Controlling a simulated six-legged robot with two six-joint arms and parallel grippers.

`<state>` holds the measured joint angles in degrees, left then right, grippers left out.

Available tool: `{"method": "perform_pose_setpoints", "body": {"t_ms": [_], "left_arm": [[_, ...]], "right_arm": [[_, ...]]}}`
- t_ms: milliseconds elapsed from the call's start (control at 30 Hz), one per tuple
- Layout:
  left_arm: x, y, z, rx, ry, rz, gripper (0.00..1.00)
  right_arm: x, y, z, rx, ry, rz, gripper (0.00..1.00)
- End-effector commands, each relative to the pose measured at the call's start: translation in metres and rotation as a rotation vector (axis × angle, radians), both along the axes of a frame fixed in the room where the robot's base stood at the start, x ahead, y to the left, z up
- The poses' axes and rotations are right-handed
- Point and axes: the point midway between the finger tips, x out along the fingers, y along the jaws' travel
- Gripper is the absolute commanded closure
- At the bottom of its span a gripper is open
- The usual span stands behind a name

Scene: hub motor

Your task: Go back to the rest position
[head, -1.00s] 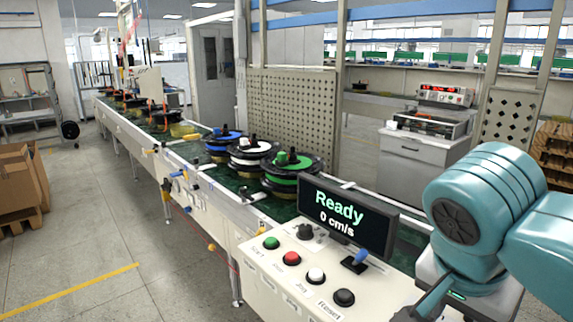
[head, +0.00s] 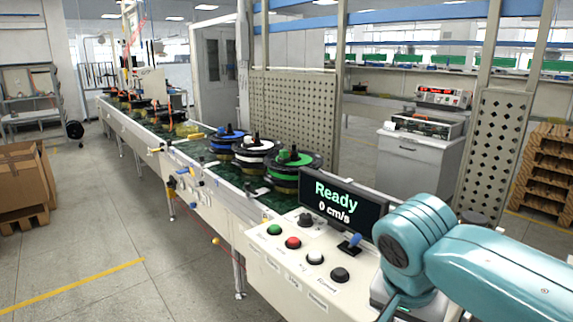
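My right arm comes in from the right edge, in front of the control panel. Only part of my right gripper (head: 391,306) shows at the bottom edge, near the panel's right end; its fingertips are cut off, so I cannot tell whether it is open or shut. My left gripper is out of view. The control panel (head: 262,262) has green, red, white and black buttons. Its display (head: 340,203) reads "Ready" and "0 cm/s".
A conveyor (head: 186,150) runs to the back left, carrying hub motors with blue (head: 228,133), white (head: 257,143) and green (head: 296,159) tops. Cardboard boxes (head: 22,178) stand at left. A grey cabinet (head: 416,166) stands behind the conveyor. The floor at lower left is clear.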

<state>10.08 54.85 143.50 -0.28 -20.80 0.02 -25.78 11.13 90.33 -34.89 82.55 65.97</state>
Motion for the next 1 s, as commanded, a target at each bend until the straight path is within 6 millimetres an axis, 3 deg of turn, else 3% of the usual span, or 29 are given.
{"method": "perform_pose_setpoints", "body": {"t_ms": [167, 267, 367, 500, 600, 700, 800, 1000], "left_arm": [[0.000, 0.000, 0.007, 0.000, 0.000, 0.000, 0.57], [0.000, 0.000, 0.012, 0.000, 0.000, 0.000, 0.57], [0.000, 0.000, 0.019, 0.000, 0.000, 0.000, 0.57], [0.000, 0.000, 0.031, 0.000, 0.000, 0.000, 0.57], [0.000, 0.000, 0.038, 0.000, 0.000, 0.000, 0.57], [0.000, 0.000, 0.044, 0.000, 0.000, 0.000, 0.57], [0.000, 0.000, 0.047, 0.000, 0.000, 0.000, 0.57], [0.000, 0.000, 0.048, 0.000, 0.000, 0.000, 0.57]], "right_arm": [[0.015, 0.020, -0.064, 0.052, 0.080, 0.151, 0.55], [0.019, 0.033, -0.113, 0.107, 0.130, 0.252, 0.55], [0.011, 0.048, -0.180, 0.200, 0.189, 0.362, 0.55], [-0.030, 0.066, -0.287, 0.385, 0.228, 0.481, 0.55], [-0.072, 0.071, -0.343, 0.477, 0.208, 0.505, 0.55], [-0.111, 0.069, -0.376, 0.511, 0.182, 0.501, 0.55], [-0.139, 0.065, -0.393, 0.507, 0.163, 0.496, 0.55], [-0.158, 0.060, -0.403, 0.489, 0.147, 0.498, 0.55]]}}
